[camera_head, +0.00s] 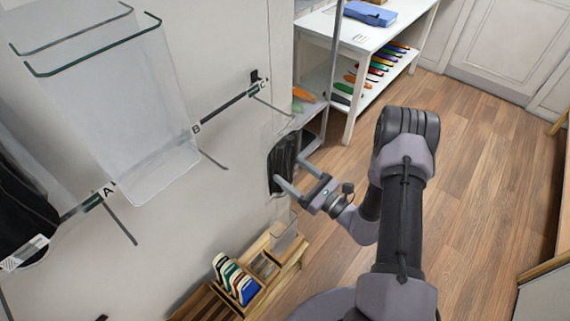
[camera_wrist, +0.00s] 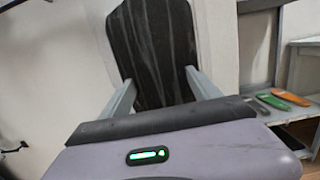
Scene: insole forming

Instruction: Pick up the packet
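A packet (camera_head: 283,158) with a dark insole in a clear sleeve hangs against the white wall panel, below the hook marked C. It also shows in the wrist view (camera_wrist: 153,45), upright, straight ahead. My gripper (camera_head: 289,171) is open in front of the packet's lower part. In the wrist view my two fingers (camera_wrist: 160,80) stand apart, one near each side edge of the dark insole. I cannot tell whether they touch it.
An empty clear sleeve (camera_head: 125,110) and another dark packet (camera_head: 20,205) hang at left. A wooden rack (camera_head: 268,285) with coloured insoles stands below my gripper. A white shelf table (camera_head: 345,32) with a blue box (camera_head: 370,13) stands behind. Wooden floor at right is clear.

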